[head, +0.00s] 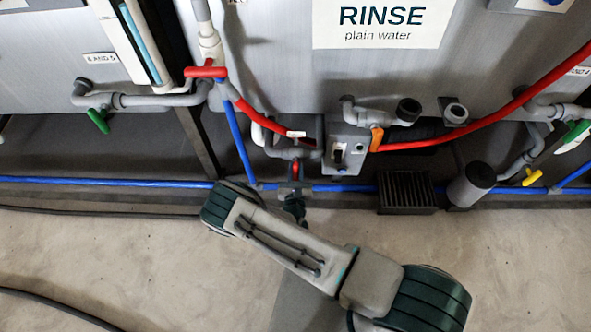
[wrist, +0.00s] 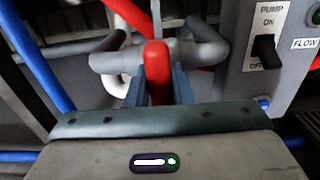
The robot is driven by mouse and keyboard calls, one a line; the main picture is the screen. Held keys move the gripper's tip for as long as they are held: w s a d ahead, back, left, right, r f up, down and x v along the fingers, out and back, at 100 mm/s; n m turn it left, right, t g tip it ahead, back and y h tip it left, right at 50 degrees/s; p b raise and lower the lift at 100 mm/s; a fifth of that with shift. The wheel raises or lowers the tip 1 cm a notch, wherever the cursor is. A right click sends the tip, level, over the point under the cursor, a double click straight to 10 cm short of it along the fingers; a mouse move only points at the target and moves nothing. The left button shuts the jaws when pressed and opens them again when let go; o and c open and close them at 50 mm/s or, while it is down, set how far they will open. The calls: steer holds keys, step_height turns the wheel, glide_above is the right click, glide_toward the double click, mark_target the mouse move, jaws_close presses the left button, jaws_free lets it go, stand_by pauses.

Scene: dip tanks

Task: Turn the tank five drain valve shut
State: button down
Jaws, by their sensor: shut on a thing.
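My gripper (head: 294,190) is low in front of the grey tank wall, beneath the RINSE sign. It is shut on a red valve handle (wrist: 156,62) on a grey pipe fitting. In the wrist view the fingers (wrist: 157,85) stand on both sides of this handle, which points toward the camera. In the head view a bit of the red handle (head: 295,171) shows, mostly hidden by my gripper. A small white tag (head: 296,134) is on the pipe above, too small to read. I cannot tell whether this is tank five's drain valve.
A pump switch box (head: 347,145) stands close on the right. Other valve handles are green (head: 98,120), red (head: 206,72), orange (head: 376,139) and yellow (head: 532,177). Red hoses and a blue pipe (head: 120,182) run nearby. The floor (head: 130,260) in front is mostly clear.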

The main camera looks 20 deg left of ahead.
steer(key=c, duration=1.3)
jaws_free()
steer(key=shift+s, duration=0.15)
steer(key=p+v, duration=0.2)
steer(key=v, duration=1.1)
steer(key=shift+s+f+p, duration=0.1)
steer(key=shift+s+p, duration=0.2)
steer(key=shift+p, duration=0.05)
